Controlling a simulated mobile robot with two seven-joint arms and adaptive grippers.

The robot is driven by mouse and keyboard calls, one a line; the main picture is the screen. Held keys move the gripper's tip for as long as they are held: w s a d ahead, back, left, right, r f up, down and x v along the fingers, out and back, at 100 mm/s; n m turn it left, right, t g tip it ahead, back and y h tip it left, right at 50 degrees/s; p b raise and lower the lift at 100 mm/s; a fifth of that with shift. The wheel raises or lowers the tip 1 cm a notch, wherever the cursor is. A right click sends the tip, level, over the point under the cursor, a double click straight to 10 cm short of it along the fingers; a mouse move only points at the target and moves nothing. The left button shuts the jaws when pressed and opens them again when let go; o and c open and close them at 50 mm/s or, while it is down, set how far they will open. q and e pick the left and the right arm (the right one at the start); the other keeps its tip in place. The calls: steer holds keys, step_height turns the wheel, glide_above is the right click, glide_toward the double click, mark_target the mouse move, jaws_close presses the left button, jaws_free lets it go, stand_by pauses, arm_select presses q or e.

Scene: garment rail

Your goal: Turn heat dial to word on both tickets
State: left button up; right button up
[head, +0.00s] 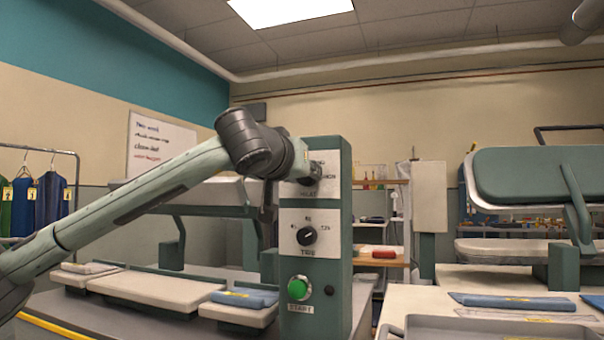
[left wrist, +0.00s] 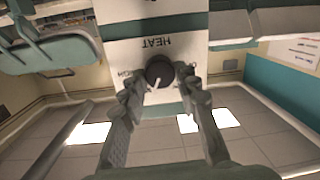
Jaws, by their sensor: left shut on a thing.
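The heat dial (left wrist: 159,72) is a round black knob with a white pointer line, on a white plate marked HEAT. The wrist view shows the plate upside down, and the pointer runs toward the picture's bottom, slightly left. My left gripper (left wrist: 160,92) is shut on the knob, one finger on each side; the fingers cover parts of the plate's words. My right gripper is not in view.
Below sit a black TIME dial (head: 306,235) and a green START button (head: 299,288). A folded blue cloth (head: 245,298) with a yellow tag lies beside the post. A second press (head: 530,176) and a grey tray (head: 480,326) are at right.

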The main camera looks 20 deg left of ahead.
arm_select(q)
steer(key=shift+f, duration=0.1)
steer(key=shift+d, duration=0.1)
stand_by(0.4)
steer(key=o, duration=1.2)
steer(key=shift+c, duration=0.2)
steer(key=shift+s, duration=0.1)
steer(key=s+r, duration=0.1)
steer(key=s, duration=1)
steer(key=shift+s, duration=0.4)
steer(key=shift+r, duration=0.1)
